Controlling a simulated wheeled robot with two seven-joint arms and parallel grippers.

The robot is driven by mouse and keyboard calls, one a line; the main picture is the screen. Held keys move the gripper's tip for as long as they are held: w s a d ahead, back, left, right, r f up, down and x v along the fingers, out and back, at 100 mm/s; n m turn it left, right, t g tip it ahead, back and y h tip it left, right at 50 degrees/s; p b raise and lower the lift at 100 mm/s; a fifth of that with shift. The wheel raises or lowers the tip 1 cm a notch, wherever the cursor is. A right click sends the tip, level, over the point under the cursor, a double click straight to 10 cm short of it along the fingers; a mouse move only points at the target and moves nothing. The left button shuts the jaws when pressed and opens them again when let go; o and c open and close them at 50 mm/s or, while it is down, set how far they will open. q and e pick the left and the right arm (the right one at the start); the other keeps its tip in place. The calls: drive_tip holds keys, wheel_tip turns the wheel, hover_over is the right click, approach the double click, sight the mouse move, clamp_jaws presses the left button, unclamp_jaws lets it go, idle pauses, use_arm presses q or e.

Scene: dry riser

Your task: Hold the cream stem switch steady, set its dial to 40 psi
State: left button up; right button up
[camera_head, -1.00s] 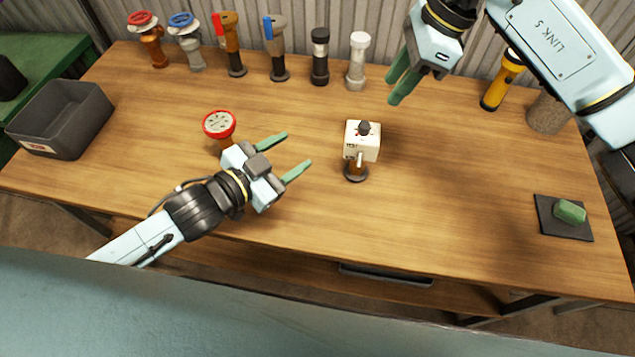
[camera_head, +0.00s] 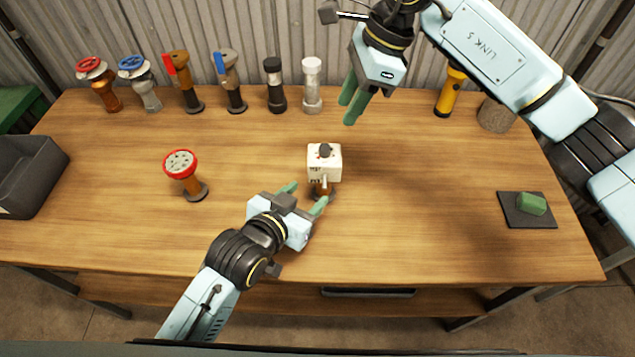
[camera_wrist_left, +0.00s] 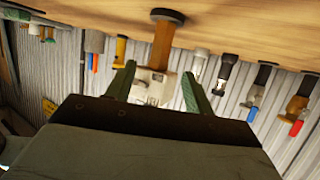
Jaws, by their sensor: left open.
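The cream stem switch (camera_head: 324,160) stands upright on the table, a cream box with a dark dial knob on top and a brown stem on a dark round base. The dial's setting is too small to read. My left gripper (camera_head: 304,194) is open in front of the switch, its fingers pointing at the stem. In the left wrist view the cream switch (camera_wrist_left: 152,85) shows between the two spread green fingers, with no clear contact. My right gripper (camera_head: 355,101) is raised above the table, behind and to the right of the switch, and looks empty with its fingers slightly apart.
A red-topped stem valve (camera_head: 183,172) stands left of the switch. Several valves and stems line the back edge, with a yellow flashlight (camera_head: 449,92) at back right. A grey bin (camera_head: 30,180) is at left, and a green block (camera_head: 531,204) lies on a dark pad at right.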

sight(321, 182)
use_arm(q)
drive_tip(key=x, duration=0.7)
drive_tip(key=shift+w+f, duration=0.1)
drive_tip(key=shift+w, duration=0.05)
